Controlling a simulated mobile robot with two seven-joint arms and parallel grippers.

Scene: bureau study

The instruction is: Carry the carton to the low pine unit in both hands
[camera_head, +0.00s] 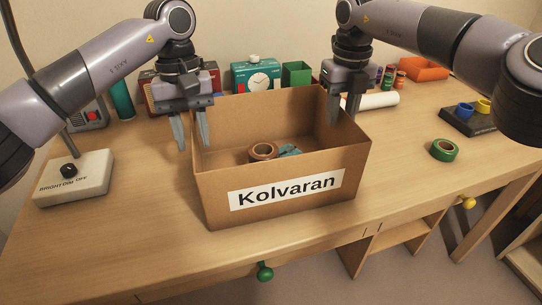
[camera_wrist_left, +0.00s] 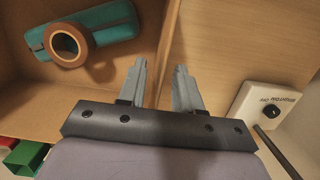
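The open cardboard carton (camera_head: 213,187), labelled Kolvaran, stands upright on the desk. A brown tape roll (camera_head: 262,151) and a teal item (camera_head: 290,150) lie inside; both also show in the left wrist view. My left gripper (camera_head: 190,140) is open at the carton's left wall, one finger inside and one outside. The left wrist view shows the wall's edge between its fingers (camera_wrist_left: 160,85). My right gripper (camera_head: 344,112) looks open at the right wall, one finger inside, the other partly hidden behind the wall. A pale wooden unit (camera_head: 525,258) at the lower right may be the low pine unit.
A switch box (camera_head: 75,180) with a lamp stem stands left on the desk (camera_head: 120,250). A clock (camera_head: 258,78), green box (camera_head: 296,74) and white roll (camera_head: 382,100) are behind the carton. Green tape (camera_head: 444,150) and a dark holder (camera_head: 470,122) lie right.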

